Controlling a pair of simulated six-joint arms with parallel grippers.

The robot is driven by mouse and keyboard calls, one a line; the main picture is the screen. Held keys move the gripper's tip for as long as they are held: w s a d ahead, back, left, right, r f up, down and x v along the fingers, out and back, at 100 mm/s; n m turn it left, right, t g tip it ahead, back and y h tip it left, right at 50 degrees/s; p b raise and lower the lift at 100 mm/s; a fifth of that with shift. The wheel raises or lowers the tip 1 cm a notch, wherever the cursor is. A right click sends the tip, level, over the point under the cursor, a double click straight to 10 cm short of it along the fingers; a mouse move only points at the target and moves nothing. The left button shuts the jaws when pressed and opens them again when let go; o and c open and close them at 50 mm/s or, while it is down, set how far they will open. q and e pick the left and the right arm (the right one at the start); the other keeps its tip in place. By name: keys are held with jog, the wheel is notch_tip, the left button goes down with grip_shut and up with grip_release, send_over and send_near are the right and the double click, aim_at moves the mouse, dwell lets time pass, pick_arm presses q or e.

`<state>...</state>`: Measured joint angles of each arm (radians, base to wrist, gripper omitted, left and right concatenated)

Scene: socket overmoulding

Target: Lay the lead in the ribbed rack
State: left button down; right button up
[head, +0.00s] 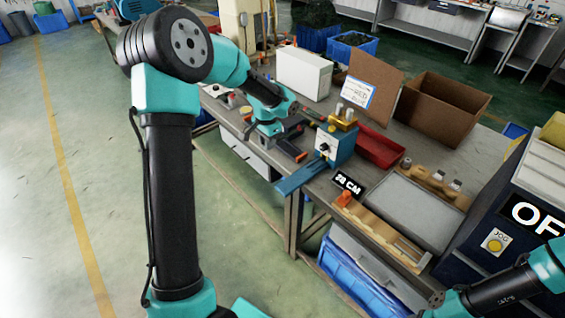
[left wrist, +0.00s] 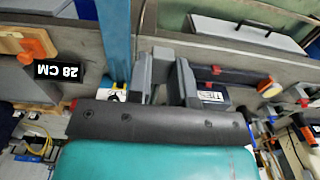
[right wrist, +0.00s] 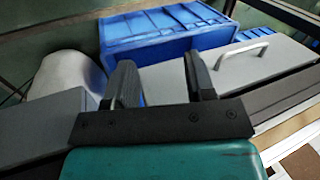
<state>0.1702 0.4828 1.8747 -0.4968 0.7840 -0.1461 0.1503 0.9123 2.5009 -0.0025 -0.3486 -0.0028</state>
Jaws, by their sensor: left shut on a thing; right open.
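My left gripper (head: 294,128) is over the bench, beside the blue device with brass-coloured fittings (head: 336,143). Its fingers (left wrist: 168,80) are close together in the left wrist view. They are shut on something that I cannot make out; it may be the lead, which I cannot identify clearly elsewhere. A pale wooden fixture (head: 382,236) with an orange knob lies along the bench's front edge by the 28 CM sign (head: 347,183); its slatted right end may be the ribbed rack. My right gripper (right wrist: 160,82) is open and empty, away from the fixture.
A grey tray (head: 412,210) lies behind the wooden fixture. A red tray (head: 380,147) and an open cardboard box (head: 440,107) stand farther back. A dark machine (head: 505,225) borders the right side. A blue crate (head: 352,280) is below the bench.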

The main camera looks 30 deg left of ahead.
pick_arm(q)
jog(key=s+a+r+m, duration=0.1)
jog(key=s+a+r, duration=0.2)
jog(key=r, duration=0.5)
jog(key=s+a+r, duration=0.3)
jog(key=a+r, duration=0.1)
jog(key=r, duration=0.4)
jog(key=s+a+r+m, duration=0.1)
jog(key=s+a+r, duration=0.2)
jog(key=r, duration=0.5)
jog(key=shift+s+a+m, duration=0.3)
jog(key=shift+s+a, duration=0.1)
jog(key=shift+a, duration=0.35)
